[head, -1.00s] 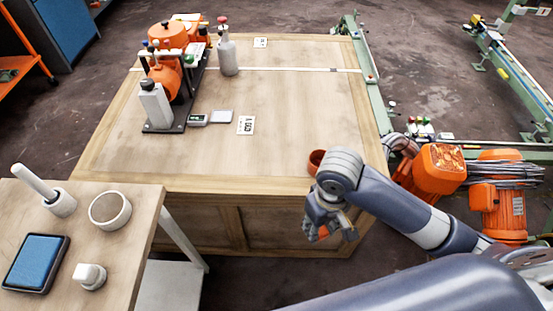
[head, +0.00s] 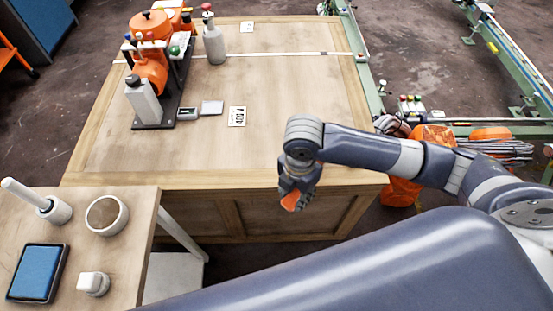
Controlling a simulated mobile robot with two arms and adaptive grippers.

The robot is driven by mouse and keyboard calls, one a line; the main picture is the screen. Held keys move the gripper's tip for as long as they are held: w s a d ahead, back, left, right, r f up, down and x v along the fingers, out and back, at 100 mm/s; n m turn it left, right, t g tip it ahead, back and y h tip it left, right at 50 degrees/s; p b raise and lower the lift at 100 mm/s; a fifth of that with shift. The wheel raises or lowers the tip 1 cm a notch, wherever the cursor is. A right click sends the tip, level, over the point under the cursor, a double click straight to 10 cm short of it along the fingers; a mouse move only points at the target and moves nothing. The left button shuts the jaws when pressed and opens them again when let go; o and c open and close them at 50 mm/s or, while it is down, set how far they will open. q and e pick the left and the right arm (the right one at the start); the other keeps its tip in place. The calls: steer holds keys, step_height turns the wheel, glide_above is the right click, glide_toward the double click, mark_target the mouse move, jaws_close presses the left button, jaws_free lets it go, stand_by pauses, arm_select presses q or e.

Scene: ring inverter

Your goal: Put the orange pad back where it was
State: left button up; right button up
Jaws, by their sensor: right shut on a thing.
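My right gripper (head: 294,194) is shut on the orange pad (head: 290,203), of which only a small part shows below the fingers. In the head view it hangs in front of the front edge of the large wooden table (head: 255,182), right of the table's middle. The fingers hide most of the pad, so its shape cannot be told. My left gripper is not in view.
A machine with orange parts (head: 150,72) stands at the table's back left, beside a grey bottle (head: 214,45). A white card (head: 237,116) lies mid-table; the table's right half is clear. A side table at left holds a blue pad (head: 37,272) and a round bowl (head: 106,215).

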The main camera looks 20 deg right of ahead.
steer(key=w, duration=0.5)
steer(key=w+f, duration=0.1)
steer(key=w, duration=0.9)
steer(key=shift+f+p, duration=0.2)
steer(key=shift+p, duration=0.1)
steer(key=shift+f, duration=1.8)
steer(key=shift+f, duration=0.2)
steer(key=o, duration=1)
steer(key=shift+o, duration=0.2)
steer(key=shift+r, duration=0.1)
step_height(320, 180, up, 12)
steer(key=shift+r, duration=0.15)
